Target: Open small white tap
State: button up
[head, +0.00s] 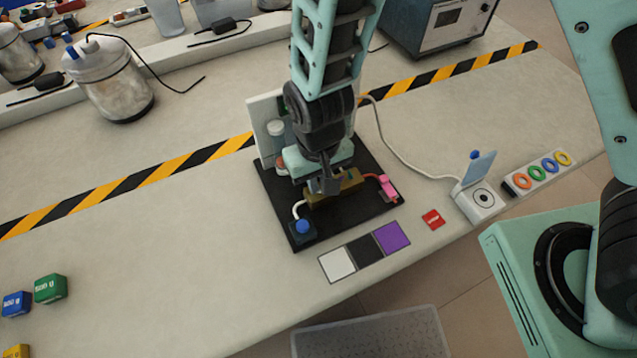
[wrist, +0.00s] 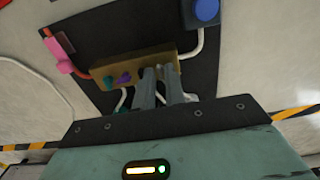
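My gripper (head: 325,186) points down over a brass-coloured block (head: 345,186) on a black board (head: 370,205). In the wrist view, my gripper's two grey fingers (wrist: 160,74) stand close together at one end of the brass block (wrist: 105,70), with a narrow gap between them. Whether anything is held in that gap cannot be told. A small pale piece (wrist: 191,97) shows beside the fingers; I cannot tell whether it is the small white tap. No white tap is clearly visible; the fingers cover that end of the block. Small green (wrist: 124,78) and purple (wrist: 108,82) parts sit on the block.
A white pipe (wrist: 195,45) runs to a blue knob (head: 303,227). A red pipe runs to a pink part (head: 388,185). A white upright panel (head: 262,118) stands behind. A white socket box (head: 481,200) with raised lid is at right. The table's left middle is clear.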

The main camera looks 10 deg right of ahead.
grip_shut()
jog(key=n, duration=0.3)
jog(key=shift+n, duration=0.4)
jog(key=n, duration=0.3)
jog(key=shift+n+p, duration=0.35)
jog(key=shift+n, duration=0.25)
jog(key=n, duration=0.6)
jog(key=shift+p, duration=0.35)
